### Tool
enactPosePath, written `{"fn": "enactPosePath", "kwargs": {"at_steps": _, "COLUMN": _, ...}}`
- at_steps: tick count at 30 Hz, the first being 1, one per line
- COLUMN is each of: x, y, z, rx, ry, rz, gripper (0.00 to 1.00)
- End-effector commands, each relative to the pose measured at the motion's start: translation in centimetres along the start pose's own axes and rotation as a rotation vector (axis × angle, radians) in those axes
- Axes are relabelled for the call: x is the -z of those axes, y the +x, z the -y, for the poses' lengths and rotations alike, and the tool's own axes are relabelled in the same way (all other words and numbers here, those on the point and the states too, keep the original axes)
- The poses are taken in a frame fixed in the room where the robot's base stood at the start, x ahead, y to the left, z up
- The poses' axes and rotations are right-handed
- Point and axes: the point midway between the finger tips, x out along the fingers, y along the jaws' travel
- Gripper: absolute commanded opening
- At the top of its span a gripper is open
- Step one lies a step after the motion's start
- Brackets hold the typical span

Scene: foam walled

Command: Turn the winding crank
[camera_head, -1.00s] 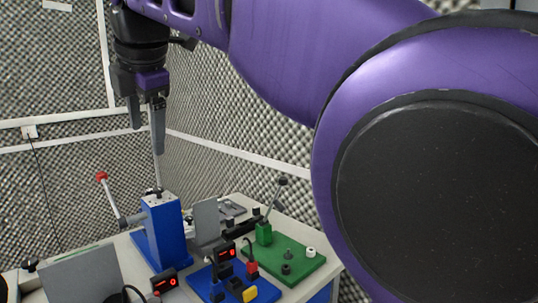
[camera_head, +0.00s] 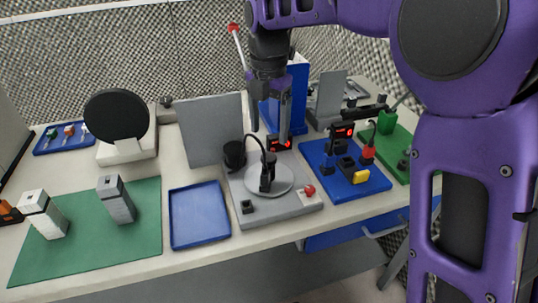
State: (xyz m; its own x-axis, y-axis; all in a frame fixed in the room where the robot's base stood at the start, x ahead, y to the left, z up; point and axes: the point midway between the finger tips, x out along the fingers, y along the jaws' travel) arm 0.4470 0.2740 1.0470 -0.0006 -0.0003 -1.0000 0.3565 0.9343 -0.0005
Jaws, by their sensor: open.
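A blue tower (camera_head: 298,88) stands at the back of the table, with a grey rod ending in a red knob (camera_head: 233,27) rising at its left. This looks like a crank, but my arm hides where the rod joins the tower. Another rod or lever (camera_head: 400,101) rises from a green block (camera_head: 387,121) on the right; I cannot tell which one is the winding crank. My gripper (camera_head: 269,132) points down with its fingers apart and empty. In the picture it is in front of the tower, above the back of a grey plate.
The grey plate (camera_head: 240,200) carries a round disc, a black cable and a red button. A blue plate (camera_head: 318,157) with a red display lies to its right. An empty blue tray (camera_head: 199,214), a green mat (camera_head: 85,245) with two blocks and a black disc stand left.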

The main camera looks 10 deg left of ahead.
Motion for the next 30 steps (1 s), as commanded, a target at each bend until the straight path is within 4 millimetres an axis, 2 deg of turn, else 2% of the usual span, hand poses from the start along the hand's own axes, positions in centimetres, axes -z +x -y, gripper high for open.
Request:
{"fn": "enactPosePath", "kwargs": {"at_steps": 1, "x": 0.1, "y": 1.5, "z": 0.1, "rx": 0.003, "ry": -0.001, "rz": -0.002, "gripper": 0.79}}
{"fn": "enactPosePath", "kwargs": {"at_steps": 3, "x": 0.1, "y": 2.9, "z": 0.0, "rx": 0.003, "ry": 0.0, "rz": -0.002, "gripper": 0.79}}
{"fn": "enactPosePath", "kwargs": {"at_steps": 9, "x": 0.1, "y": 5.8, "z": 0.0, "rx": 0.001, "ry": 0.0, "rz": -0.001, "gripper": 0.79}}
{"fn": "enactPosePath", "kwargs": {"at_steps": 15, "x": 0.0, "y": 7.0, "z": 0.0, "rx": 0.0, "ry": 0.001, "rz": 0.0, "gripper": 0.79}}
{"fn": "enactPosePath", "kwargs": {"at_steps": 23, "x": 0.0, "y": 7.0, "z": 0.0, "rx": 0.0, "ry": 0.001, "rz": 0.0, "gripper": 0.79}}
{"fn": "enactPosePath", "kwargs": {"at_steps": 30, "x": 0.0, "y": 7.0, "z": 0.0, "rx": 0.0, "ry": 0.001, "rz": 0.0, "gripper": 0.38}}
